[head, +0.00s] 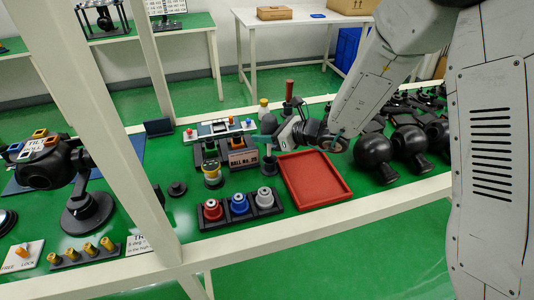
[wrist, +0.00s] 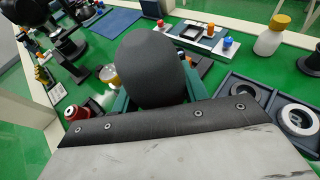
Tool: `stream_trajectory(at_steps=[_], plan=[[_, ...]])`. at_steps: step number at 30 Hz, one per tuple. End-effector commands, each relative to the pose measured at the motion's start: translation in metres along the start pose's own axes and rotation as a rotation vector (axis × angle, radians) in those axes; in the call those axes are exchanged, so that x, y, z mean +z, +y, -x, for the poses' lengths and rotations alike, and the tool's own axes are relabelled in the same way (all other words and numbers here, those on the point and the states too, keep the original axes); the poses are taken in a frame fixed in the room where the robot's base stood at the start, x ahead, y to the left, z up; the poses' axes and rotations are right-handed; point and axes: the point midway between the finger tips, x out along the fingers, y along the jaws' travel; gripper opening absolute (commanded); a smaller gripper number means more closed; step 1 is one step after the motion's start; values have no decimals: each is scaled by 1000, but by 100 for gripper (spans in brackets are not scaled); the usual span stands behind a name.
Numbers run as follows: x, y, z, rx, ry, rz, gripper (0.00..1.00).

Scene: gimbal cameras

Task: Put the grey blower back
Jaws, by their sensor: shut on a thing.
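The grey blower (wrist: 150,65) shows in the wrist view as a dark, rounded bulb between the teal fingers of my gripper (wrist: 150,98). The bulb hides much of the fingers and its own lower end. In the head view my gripper (head: 272,128) is above the green bench, behind the red tray and right of the small black stands. The blower is hard to make out there against the dark parts around it. I cannot tell the gap below it.
An empty red tray (head: 345,192) lies in front. A black rack (head: 207,224) holds red, blue and grey-topped pots. Black round-headed parts (head: 373,151) stand at right. A yellow-capped bottle (wrist: 270,40) stands close by. White frame posts (head: 100,130) cross the left.

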Motion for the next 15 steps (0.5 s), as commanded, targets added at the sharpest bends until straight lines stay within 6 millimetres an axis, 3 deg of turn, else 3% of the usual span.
stream_trajectory(at_steps=[15], plan=[[-53, -2, -19, -2, -2, 0, 26]])
